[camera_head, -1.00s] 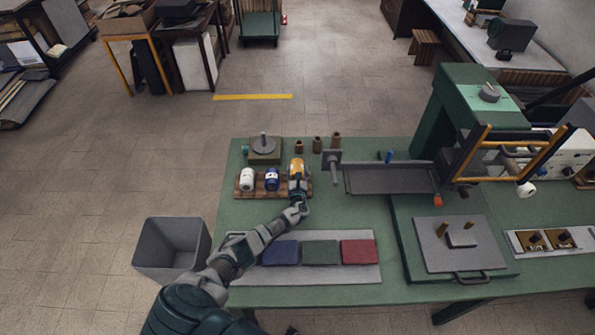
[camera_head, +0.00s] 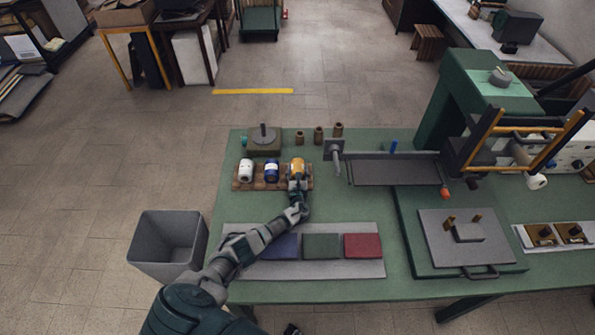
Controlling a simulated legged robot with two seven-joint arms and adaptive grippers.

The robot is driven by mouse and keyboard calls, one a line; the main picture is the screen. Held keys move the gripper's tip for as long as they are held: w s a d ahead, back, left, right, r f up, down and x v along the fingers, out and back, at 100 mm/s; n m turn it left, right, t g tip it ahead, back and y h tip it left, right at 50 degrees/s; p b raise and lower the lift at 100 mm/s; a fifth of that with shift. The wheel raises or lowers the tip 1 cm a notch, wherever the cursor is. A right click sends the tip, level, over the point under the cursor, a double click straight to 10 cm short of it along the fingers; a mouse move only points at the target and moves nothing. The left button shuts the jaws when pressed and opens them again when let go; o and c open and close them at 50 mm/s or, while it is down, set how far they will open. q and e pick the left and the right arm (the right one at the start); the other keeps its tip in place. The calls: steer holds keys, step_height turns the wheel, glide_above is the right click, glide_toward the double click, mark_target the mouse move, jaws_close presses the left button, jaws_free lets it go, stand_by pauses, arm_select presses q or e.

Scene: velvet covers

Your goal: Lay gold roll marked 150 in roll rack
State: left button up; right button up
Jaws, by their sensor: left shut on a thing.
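The gold roll (camera_head: 297,166) is at the right end of the wooden roll rack (camera_head: 258,186), on the green table. A white roll (camera_head: 246,169) and a blue roll (camera_head: 271,170) sit in the rack to its left. My left gripper (camera_head: 297,178) is at the near side of the gold roll and is shut on it. The fingers are small in the picture, and the mark on the roll cannot be read. I cannot tell whether the roll rests fully in the rack. My right gripper is not in view.
Blue, green and red covers (camera_head: 321,246) lie on a pale board in front. A grey bin (camera_head: 168,243) stands left of the table. A grey tray (camera_head: 395,172) and green press (camera_head: 477,100) are to the right. Several brown cups (camera_head: 319,135) stand behind the rack.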

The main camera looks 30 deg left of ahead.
arm_select(q)
steer(key=o, duration=1.3)
steer(key=shift+o, duration=0.2)
steer(key=shift+r, duration=0.1)
step_height(320, 180, up, 10)
steer(key=shift+f, duration=0.15)
